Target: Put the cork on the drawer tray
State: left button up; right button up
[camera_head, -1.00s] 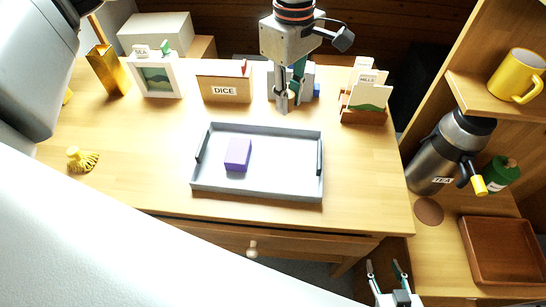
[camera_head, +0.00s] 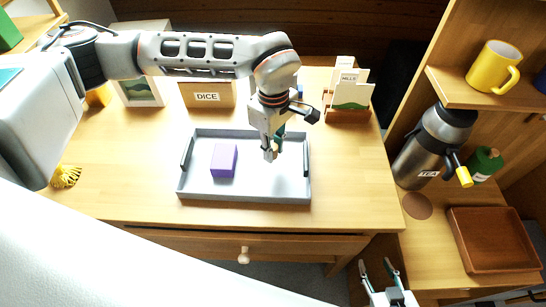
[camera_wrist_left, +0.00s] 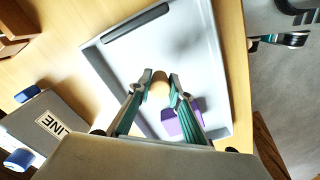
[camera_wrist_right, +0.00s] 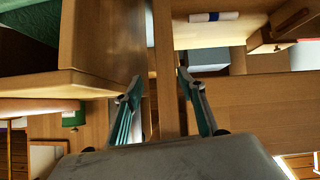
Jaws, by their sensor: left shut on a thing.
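The cork (camera_wrist_left: 160,88) is a small tan piece between the fingertips of my left gripper (camera_head: 271,154), which is shut on it. The left gripper (camera_wrist_left: 160,80) points down over the right half of the shallow grey tray (camera_head: 244,193) on the desk. The cork appears to be above the tray floor; whether it touches cannot be told. The tray also shows in the left wrist view (camera_wrist_left: 195,45). My right gripper (camera_head: 378,266) is open and empty, low in front of the desk's right side; its spread fingers show in the right wrist view (camera_wrist_right: 158,88).
A purple block (camera_head: 224,160) lies in the tray's left half. A steel flask (camera_head: 432,148), a brown tray (camera_head: 492,240) and a yellow mug (camera_head: 494,66) are at the right.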

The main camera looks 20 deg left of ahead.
pick_arm(q)
jog(key=shift+f, duration=2.05)
jog(key=shift+f, duration=0.1)
jog(key=o, duration=0.7)
notch_tip(320, 180, up, 11)
jog(key=shift+r, duration=0.65)
